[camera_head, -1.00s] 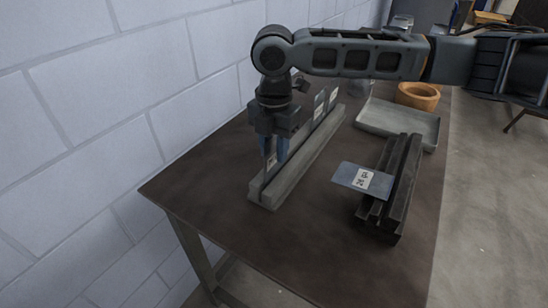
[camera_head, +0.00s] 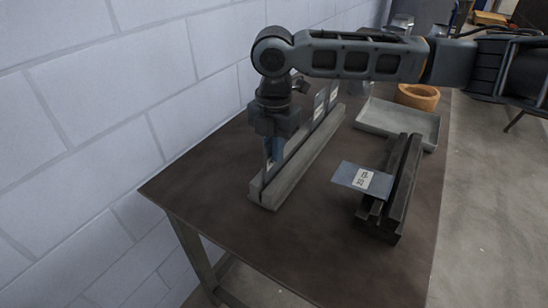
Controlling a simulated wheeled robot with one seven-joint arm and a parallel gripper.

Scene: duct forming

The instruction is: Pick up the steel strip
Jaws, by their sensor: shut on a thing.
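A long grey slotted rack (camera_head: 300,168) lies on the table by the wall. My gripper (camera_head: 273,158) points down over its near end and is shut on a steel strip (camera_head: 268,168). That strip stands upright in the slot; the fingers hide most of it. Other upright steel strips with white labels stand farther along the rack, one (camera_head: 319,106) behind my gripper and one (camera_head: 333,94) beyond. Another blue-grey labelled plate (camera_head: 346,174) lies flat, its right end on a dark grooved block (camera_head: 400,190).
The brown table (camera_head: 300,240) is clear at its front and between rack and block. A shallow grey tray (camera_head: 425,134) and an orange-brown bowl (camera_head: 418,97) are at the back right. A white block wall (camera_head: 90,110) runs close along the left.

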